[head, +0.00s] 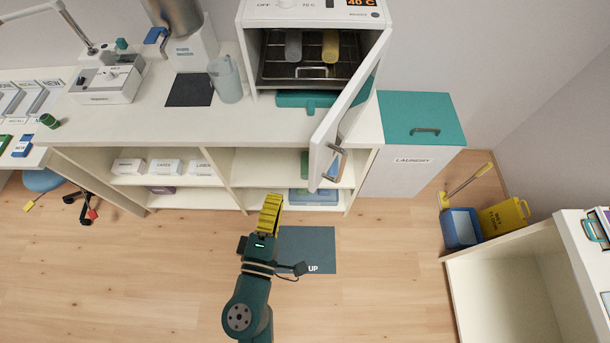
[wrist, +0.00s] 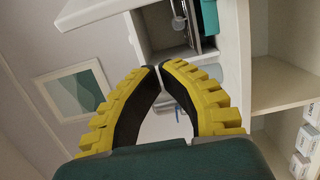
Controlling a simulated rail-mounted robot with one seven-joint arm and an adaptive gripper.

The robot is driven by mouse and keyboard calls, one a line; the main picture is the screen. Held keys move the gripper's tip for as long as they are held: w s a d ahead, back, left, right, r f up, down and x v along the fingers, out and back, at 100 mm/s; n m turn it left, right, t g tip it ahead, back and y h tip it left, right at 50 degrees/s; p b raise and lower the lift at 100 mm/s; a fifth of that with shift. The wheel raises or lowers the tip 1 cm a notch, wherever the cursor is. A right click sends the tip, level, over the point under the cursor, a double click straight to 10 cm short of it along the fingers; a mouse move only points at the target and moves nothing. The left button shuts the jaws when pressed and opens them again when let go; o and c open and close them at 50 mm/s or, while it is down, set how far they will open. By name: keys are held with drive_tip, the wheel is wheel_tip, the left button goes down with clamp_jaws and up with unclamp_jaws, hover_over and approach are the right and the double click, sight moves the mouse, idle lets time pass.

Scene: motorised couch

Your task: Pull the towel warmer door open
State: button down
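The towel warmer (head: 312,14) is a white box with a dial and an orange display, on the counter at the top of the head view. Its white door (head: 345,105) stands wide open, swung out toward the front right. The cavity shows a wire rack with a grey and a yellow rolled towel. The door's handle (head: 335,160) is near its free edge. My gripper (head: 270,212) has yellow ribbed fingers and is below and left of the door, apart from it. In the wrist view its fingertips (wrist: 158,68) nearly meet, with nothing seen held between them.
A white laundry bin (head: 405,170) with a teal lid stands right of the counter. Open shelves (head: 225,165) with boxes lie under the counter. A grey-blue mat (head: 310,250) lies on the floor beside my gripper. A white cabinet (head: 510,290) stands at lower right. Floor between is clear.

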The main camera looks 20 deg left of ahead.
drive_tip(key=w+d, duration=0.1)
drive_tip(key=w, duration=0.8)
drive_tip(key=shift+w+d, duration=0.2)
drive_tip(key=shift+d, duration=0.1)
